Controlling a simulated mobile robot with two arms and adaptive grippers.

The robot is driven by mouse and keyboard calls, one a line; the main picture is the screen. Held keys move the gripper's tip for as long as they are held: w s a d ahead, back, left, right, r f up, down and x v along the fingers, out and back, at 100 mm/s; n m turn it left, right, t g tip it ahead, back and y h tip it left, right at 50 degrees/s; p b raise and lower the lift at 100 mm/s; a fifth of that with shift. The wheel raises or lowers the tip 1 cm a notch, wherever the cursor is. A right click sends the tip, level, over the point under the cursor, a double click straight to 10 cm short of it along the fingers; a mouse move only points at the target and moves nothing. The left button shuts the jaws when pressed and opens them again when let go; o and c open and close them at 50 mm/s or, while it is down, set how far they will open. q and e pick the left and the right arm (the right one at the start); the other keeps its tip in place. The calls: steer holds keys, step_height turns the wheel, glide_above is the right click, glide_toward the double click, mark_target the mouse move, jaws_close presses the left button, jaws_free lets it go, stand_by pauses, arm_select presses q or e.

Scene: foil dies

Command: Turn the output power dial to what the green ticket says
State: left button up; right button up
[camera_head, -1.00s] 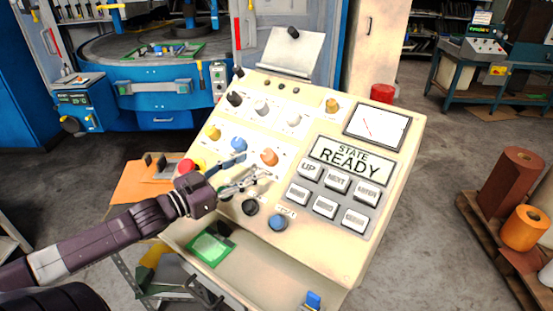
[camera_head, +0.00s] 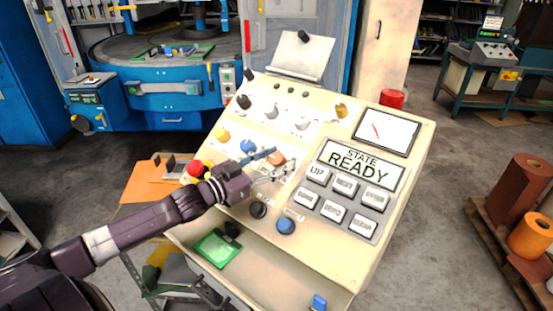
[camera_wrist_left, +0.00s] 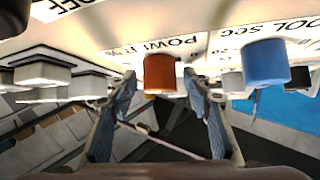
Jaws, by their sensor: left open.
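The console (camera_head: 330,240) has a sloped cream panel with several coloured dials. The orange dial (camera_head: 277,158) is partly hidden by my left gripper (camera_head: 280,161). In the left wrist view this orange-brown dial (camera_wrist_left: 160,73) stands between the open fingertips, under a label partly reading "POW". I see no clear contact on either side. The blue dial (camera_wrist_left: 265,64) is to its right there, labelled "COOL SEC". A green ticket (camera_head: 217,247) lies on the console's lower ledge; its writing is too small to read. My right gripper is out of view.
A yellow dial (camera_head: 222,134) and a red button (camera_head: 197,170) are left of my gripper. A black dial (camera_head: 258,209) and another blue dial (camera_head: 286,226) sit below. Grey keys (camera_head: 335,200) and the READY display (camera_head: 359,166) are to the right.

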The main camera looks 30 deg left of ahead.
arm_select(q)
steer(key=c, duration=1.2)
steer(key=shift+o, duration=0.2)
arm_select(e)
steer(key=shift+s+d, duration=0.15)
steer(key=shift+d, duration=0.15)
